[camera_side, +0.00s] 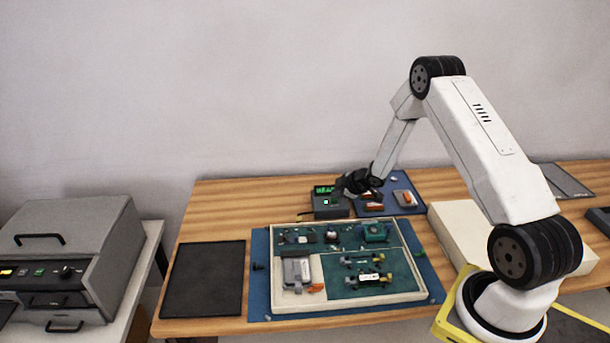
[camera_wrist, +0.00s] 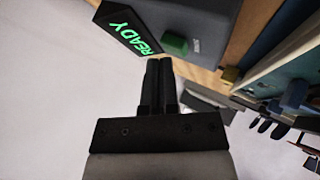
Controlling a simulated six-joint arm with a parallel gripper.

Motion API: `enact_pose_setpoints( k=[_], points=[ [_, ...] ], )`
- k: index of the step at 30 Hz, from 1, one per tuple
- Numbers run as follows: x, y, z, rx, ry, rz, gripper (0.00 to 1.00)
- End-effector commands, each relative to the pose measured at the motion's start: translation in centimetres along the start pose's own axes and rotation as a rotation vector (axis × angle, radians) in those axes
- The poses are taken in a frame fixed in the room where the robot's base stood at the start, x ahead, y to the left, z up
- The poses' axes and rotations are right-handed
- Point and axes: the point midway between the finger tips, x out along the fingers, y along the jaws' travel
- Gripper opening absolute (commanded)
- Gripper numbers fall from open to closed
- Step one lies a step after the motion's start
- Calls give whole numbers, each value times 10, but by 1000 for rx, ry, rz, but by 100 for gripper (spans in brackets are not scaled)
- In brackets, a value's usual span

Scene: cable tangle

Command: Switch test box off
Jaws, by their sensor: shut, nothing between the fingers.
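The test box (camera_side: 330,206) is a dark box with a lit green display, standing at the back of the table. In the wrist view the test box (camera_wrist: 205,22) fills the top, its display (camera_wrist: 135,34) reads "READY" in green. A green button (camera_wrist: 176,44) sits on its face beside the display. My gripper (camera_side: 340,190) is at the box's upper right in the side view. In the wrist view my gripper (camera_wrist: 159,62) is shut and empty, its fingertips just below the green button. I cannot tell whether they touch it.
A framed green board (camera_side: 345,262) with several parts lies on a blue mat (camera_side: 259,285) in front of the box. A black mat (camera_side: 204,279) lies to its left. A blue tray (camera_side: 402,184) with orange and grey parts is right of the box. The table's back left is clear.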

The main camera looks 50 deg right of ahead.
Motion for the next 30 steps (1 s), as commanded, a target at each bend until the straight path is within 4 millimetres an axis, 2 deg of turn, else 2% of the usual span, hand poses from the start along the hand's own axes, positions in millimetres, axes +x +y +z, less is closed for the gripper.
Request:
enact_pose_setpoints(
  k=[30],
  points=[
    [6, -4, 4, 0, -1, -1, 0]
  ],
)
